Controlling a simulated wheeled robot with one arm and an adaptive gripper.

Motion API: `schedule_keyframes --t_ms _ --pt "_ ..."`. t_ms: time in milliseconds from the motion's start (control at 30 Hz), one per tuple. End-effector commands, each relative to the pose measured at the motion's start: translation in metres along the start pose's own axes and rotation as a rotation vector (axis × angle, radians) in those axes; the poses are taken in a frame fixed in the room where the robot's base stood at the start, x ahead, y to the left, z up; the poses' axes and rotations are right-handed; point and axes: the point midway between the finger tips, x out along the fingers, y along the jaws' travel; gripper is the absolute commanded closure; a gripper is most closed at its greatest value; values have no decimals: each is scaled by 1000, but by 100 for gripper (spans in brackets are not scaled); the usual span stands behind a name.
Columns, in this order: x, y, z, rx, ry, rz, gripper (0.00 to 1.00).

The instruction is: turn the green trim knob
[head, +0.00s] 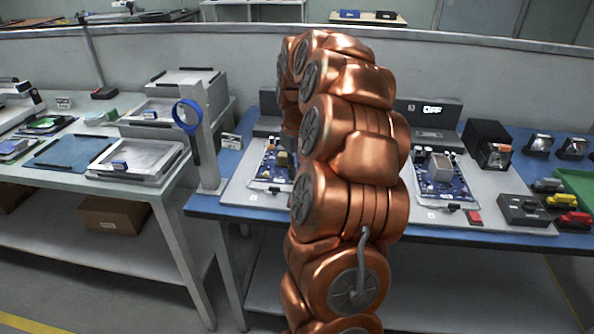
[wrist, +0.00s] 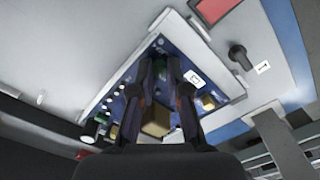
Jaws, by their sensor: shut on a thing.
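In the wrist view my gripper (wrist: 164,62) reaches over a blue circuit board (wrist: 128,100), its two dark fingers on either side of the view's middle. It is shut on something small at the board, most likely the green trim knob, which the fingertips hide. No clear view of the knob shows. In the head view my arm hides the gripper.
The boards lie on grey plates on a blue-edged bench (head: 205,207). A post with a blue ring (head: 187,116) stands at the bench's left. A red patch (wrist: 215,9) shows beyond the board.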

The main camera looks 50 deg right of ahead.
Motion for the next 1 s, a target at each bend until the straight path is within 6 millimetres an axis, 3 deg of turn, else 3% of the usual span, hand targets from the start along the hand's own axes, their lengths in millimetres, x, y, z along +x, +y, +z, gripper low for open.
schedule_keyframes --t_ms 267,300,533,867,1000 --pt "1 0 1 0 -5 -2 100" --pt "1 0 1 -1 -5 -2 83" --pt "1 0 1 -1 -3 -2 59" --pt "-1 0 0 -1 -1 -1 59" --pt "-11 0 0 -1 0 0 59"
